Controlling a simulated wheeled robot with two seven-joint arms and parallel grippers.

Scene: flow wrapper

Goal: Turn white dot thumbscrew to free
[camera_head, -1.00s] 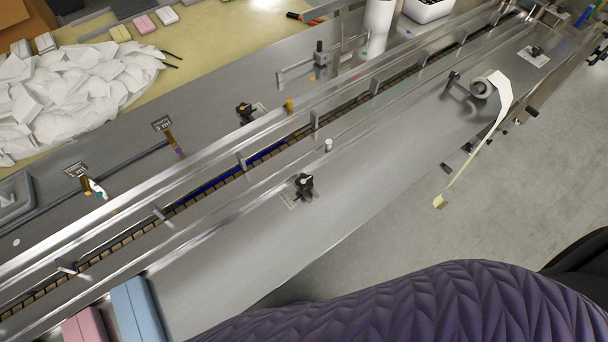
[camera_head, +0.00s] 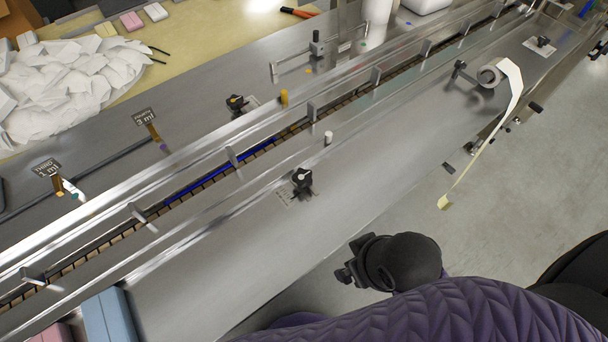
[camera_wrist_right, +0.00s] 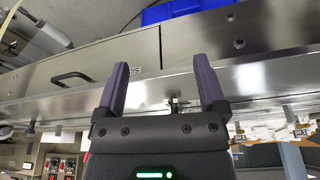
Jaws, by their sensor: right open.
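The near black thumbscrew (camera_head: 303,180) stands on a small scale plate on the machine's front deck, and a small white spot shows on its top. A second black thumbscrew (camera_head: 237,103) stands behind the rails, its dot looking orange. A third black knob (camera_head: 543,41) is at the far right. My right gripper (camera_head: 350,270) is over the floor just off the deck's front edge, below and right of the near thumbscrew and apart from it. In the right wrist view its fingers (camera_wrist_right: 160,88) are open and empty, facing the machine's metal side. My left gripper is not in view.
Long metal rails (camera_head: 180,185) run diagonally behind the near thumbscrew. A white-capped post (camera_head: 328,137) stands close by it. A tape roll (camera_head: 490,76) with a hanging strip is at right. Blue and pink blocks (camera_head: 110,318) lie lower left. The deck between is clear.

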